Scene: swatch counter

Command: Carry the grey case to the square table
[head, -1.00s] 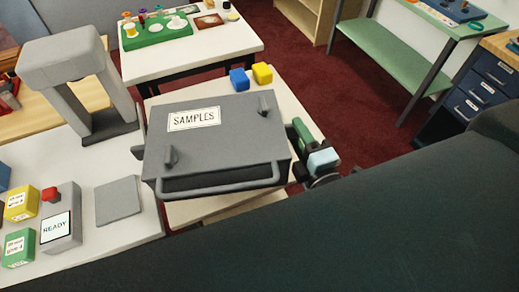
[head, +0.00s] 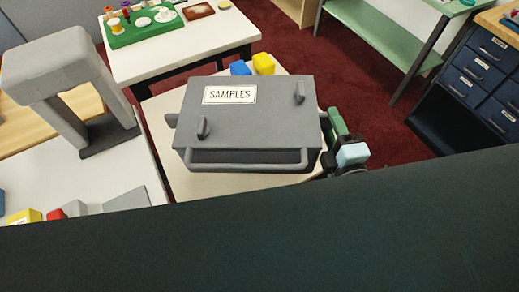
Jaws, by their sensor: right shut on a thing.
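The grey case (head: 249,124), with a white SAMPLES label, a bar handle in front and two latches, is in the middle of the head view. My right gripper (head: 330,143) is at the case's right side, shut on it; its fingertips are mostly hidden. The case is roughly level, over a small pale table (head: 160,115); I cannot tell whether it touches the top. A white table (head: 190,50) with dark legs stands behind; which one is the square table is unclear. My left gripper is not in view.
A blue block (head: 240,68) and a yellow block (head: 263,63) sit behind the case. A grey arch (head: 60,75) stands at left. Blue drawers (head: 480,85) and a green bench (head: 375,30) are at right. Red floor lies between. My dark arm hides the foreground.

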